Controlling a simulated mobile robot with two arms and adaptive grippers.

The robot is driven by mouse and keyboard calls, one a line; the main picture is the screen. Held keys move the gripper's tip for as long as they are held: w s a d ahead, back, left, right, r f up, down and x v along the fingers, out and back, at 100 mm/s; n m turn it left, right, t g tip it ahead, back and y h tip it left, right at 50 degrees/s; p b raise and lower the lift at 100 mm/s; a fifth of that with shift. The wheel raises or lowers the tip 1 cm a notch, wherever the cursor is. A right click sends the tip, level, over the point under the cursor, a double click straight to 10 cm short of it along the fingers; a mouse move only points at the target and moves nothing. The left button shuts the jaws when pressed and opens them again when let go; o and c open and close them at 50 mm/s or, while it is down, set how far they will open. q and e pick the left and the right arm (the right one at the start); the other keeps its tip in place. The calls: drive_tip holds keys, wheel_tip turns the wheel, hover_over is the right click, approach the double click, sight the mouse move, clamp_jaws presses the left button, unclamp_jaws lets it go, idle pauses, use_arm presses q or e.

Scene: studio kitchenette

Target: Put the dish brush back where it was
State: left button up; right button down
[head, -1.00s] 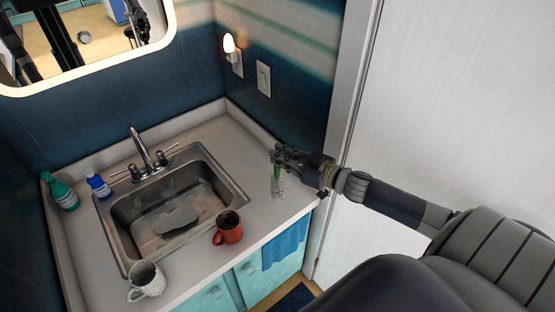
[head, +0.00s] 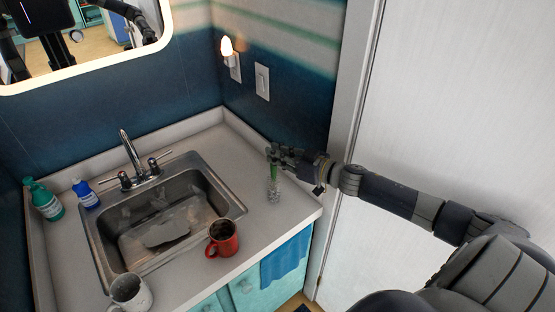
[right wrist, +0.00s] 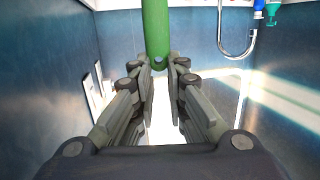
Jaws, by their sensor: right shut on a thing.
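The dish brush has a green handle (head: 275,172) and a pale, clear-looking bristle head (head: 273,194) that points down. It is roughly upright over the counter, to the right of the sink. My right gripper (head: 276,157) is shut on the upper handle, reaching in from the right. I cannot tell whether the bristles touch the counter. In the right wrist view the green handle (right wrist: 156,30) stands at the fingertips of the right gripper (right wrist: 160,66), its end between them. My left gripper is not directly in view.
The sink (head: 120,238) lies left of the brush, with a faucet (head: 130,155) behind it. A red mug (head: 222,239) and a white mug (head: 130,294) stand at the front. Green (head: 43,200) and blue (head: 86,194) bottles stand at left. A blue towel (head: 286,257) hangs in front.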

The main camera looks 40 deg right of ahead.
use_arm(q)
drive_tip(key=shift+w, duration=0.1)
use_arm(e)
drive_tip(key=c, duration=1.6)
unclamp_jaws()
use_arm(q)
drive_tip(key=shift+w, duration=0.2)
drive_tip(key=shift+r, duration=0.1)
use_arm(e)
drive_tip(key=shift+s+r, duration=0.1)
drive_tip(key=shift+r, duration=0.1)
use_arm(q)
drive_tip(key=shift+r+p, duration=2.5)
drive_tip(key=shift+p, duration=0.05)
use_arm(e)
drive_tip(key=v, duration=0.7)
drive_tip(key=shift+s, duration=0.15)
